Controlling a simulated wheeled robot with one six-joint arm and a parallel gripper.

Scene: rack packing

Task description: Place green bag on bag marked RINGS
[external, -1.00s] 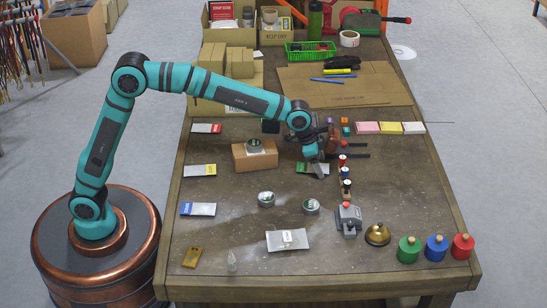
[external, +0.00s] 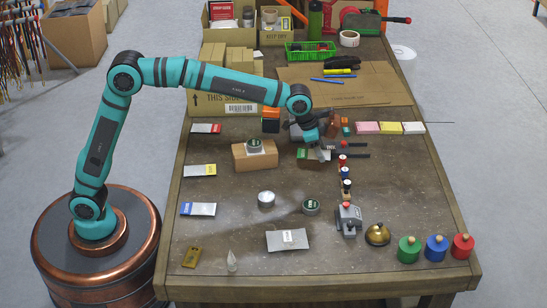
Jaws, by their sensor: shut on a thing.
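The green bag (external: 303,153) is a small flat grey pouch with a green end, near the middle of the table, right of the cardboard box. My gripper (external: 322,152) is over the pouch's right part, shut on it, and hides some of it. The pouch appears slightly raised, but its exact height is hard to tell. A larger flat grey bag with a white label (external: 288,240) lies at the front of the table. Its label is too small to read, so I cannot confirm it says RINGS.
A cardboard box (external: 254,157) with a tin on top stands left of my gripper. Red, yellow and blue pouches lie at the left.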

